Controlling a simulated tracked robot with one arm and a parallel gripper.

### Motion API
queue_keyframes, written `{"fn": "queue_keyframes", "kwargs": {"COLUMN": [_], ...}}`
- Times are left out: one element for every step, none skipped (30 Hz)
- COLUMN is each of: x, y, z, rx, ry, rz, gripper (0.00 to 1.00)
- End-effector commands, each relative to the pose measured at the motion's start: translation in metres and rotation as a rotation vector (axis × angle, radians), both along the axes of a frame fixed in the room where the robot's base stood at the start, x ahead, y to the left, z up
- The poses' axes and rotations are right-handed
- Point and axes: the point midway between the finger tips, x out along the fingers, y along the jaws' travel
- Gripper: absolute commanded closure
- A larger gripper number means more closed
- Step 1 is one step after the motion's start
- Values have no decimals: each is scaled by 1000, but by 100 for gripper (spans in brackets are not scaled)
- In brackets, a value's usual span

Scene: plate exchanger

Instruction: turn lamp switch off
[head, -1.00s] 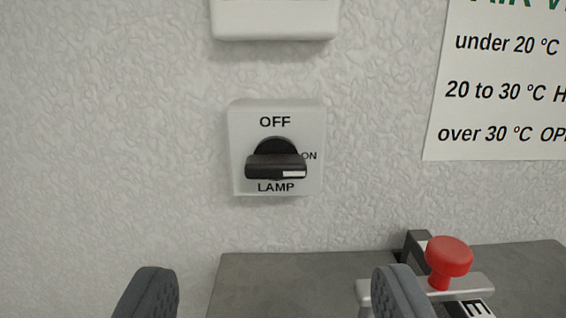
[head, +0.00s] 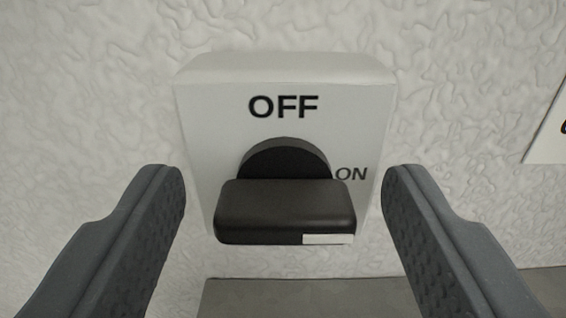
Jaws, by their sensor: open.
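The lamp switch is a light grey wall box (head: 210,110) with OFF printed at the top and ON at the right. Its black knob (head: 285,208) lies level, with the white mark at its right end, on the ON side. The LAMP label is hidden behind the knob. My gripper (head: 284,190) is open, one finger at the left and one at the right of the box. The knob is between the fingers with a gap on both sides, and nothing is held.
The rough white wall (head: 90,90) is behind the box. A grey surface (head: 290,298) is below it at the bottom edge. A corner of a white sign (head: 550,145) shows at the right edge.

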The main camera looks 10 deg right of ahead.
Motion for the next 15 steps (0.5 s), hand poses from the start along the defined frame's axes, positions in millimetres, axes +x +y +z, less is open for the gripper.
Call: {"fn": "queue_keyframes", "kwargs": {"x": [2,3,3,4,4,4,4,4,4,4,4,4,4,4,4], "y": [0,-1,-1,-1,-1,-1,-1,-1,-1,-1,-1,-1,-1,-1,-1], "z": [1,1,0,0,0,0,0,0,0,0,0,0,0,0,0], "rx": [0,0,0,0,0,0,0,0,0,0,0,0,0,0,0], "ry": [-1,-1,-1,0,0,0,0,0,0,1,1,1,1,1,1], "rz": [0,0,0,0,0,-1,-1,-1,-1,-1,-1,-1,-1,-1,-1], "gripper": [40,40,40,40,40,40,40,40,40,40,40,46,54,62,73]}}
